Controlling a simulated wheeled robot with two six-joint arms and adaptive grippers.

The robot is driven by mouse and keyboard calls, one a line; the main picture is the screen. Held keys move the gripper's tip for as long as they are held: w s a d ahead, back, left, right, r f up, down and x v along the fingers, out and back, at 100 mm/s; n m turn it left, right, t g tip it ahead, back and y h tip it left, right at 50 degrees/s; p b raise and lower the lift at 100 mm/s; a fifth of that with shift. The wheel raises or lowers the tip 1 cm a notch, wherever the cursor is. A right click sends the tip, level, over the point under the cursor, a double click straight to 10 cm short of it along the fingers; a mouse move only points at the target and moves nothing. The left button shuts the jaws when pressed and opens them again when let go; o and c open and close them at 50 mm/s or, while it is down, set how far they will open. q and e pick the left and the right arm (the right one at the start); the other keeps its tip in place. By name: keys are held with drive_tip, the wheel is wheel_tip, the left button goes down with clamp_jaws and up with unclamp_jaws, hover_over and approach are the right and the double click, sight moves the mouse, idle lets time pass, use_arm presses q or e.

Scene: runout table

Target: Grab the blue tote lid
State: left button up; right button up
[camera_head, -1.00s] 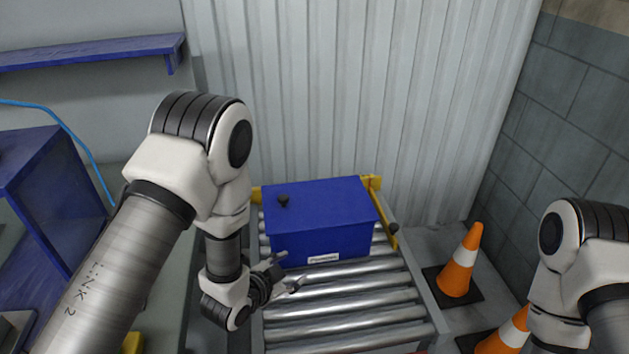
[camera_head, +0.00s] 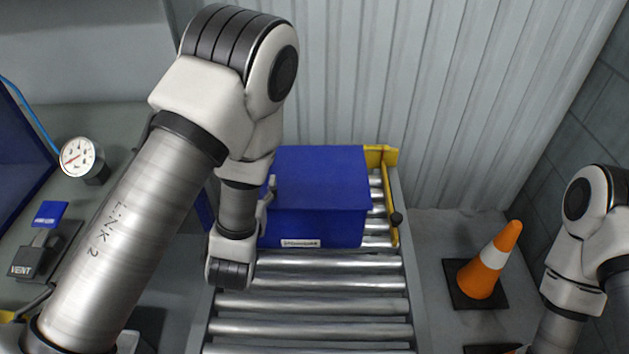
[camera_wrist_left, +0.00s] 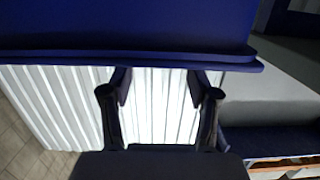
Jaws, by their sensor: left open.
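The blue tote lid (camera_head: 320,172) sits on top of the blue tote (camera_head: 315,228), which stands on the rollers with a white label on its front. My left gripper (camera_head: 268,190) is at the left side of the tote, mostly hidden behind my own wrist. In the left wrist view the blue lid (camera_wrist_left: 130,58) crosses the top as a dark ledge. My open left gripper (camera_wrist_left: 160,85) has its fingers apart just below that edge, with nothing seen between them but the pale wall. Contact with the lid cannot be told. My right gripper is out of view.
The roller table (camera_head: 310,305) has bare rollers in front of the tote. A yellow end stop (camera_head: 388,160) stands at the back right. An orange cone (camera_head: 492,262) is on the floor to the right. A gauge (camera_head: 80,157) and a vent box (camera_head: 30,262) are at left.

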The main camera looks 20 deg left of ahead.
use_arm(q)
drive_tip(key=w+a, duration=0.1)
drive_tip(key=w+a+p, duration=0.1)
drive_tip(key=shift+w+r, duration=0.15)
drive_tip(key=shift+w, duration=0.2)
drive_tip(key=x, duration=0.4)
drive_tip(key=shift+d, duration=0.3)
clamp_jaws()
